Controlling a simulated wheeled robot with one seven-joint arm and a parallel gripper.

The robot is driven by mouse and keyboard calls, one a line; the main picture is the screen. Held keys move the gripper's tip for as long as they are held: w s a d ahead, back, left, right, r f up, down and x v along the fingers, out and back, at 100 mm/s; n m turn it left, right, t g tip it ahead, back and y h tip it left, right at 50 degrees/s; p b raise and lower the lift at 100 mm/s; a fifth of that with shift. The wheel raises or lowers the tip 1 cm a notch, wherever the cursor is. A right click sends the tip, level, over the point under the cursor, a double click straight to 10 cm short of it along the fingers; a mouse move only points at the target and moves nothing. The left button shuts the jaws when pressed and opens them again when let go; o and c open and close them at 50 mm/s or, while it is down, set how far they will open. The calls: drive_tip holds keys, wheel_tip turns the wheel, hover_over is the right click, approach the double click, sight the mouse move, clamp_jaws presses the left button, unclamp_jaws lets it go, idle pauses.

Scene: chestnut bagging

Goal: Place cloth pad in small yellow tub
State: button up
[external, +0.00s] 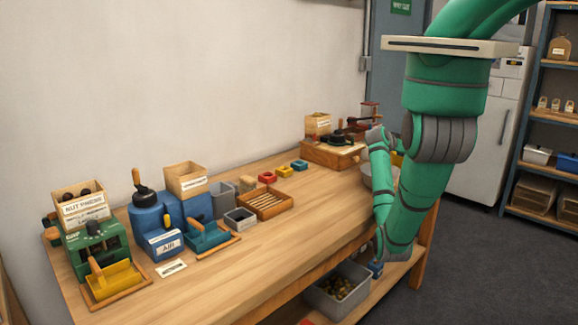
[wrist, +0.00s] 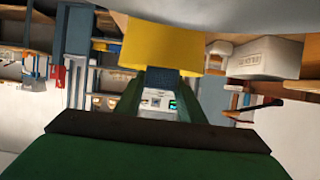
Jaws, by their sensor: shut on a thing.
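In the wrist view, the green fingers of my gripper (wrist: 159,97) are closed on a dark blue piece (wrist: 160,78), which looks like the cloth pad. A wide yellow shape (wrist: 162,48) shows just beyond it; I cannot tell whether it touches the pad or is a tub. In the external view my arm hides the gripper and what it holds. A small yellow tub (external: 284,171) stands on the wooden bench (external: 310,222), between a red tub and a blue tub, left of my arm. A yellow patch (external: 398,158) shows behind my arm.
A red tub (external: 267,178), a blue tub (external: 299,165) and a slatted wooden tray (external: 266,204) are near the yellow tub. Machines and bins line the bench's left end. A grey bowl (external: 367,177) is partly behind my arm. The bench's front middle is clear.

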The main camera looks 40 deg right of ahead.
drive_tip(key=o, duration=1)
drive_tip(key=shift+r, duration=0.2)
drive_tip(key=v, duration=1.2)
drive_tip(key=shift+r, duration=0.4)
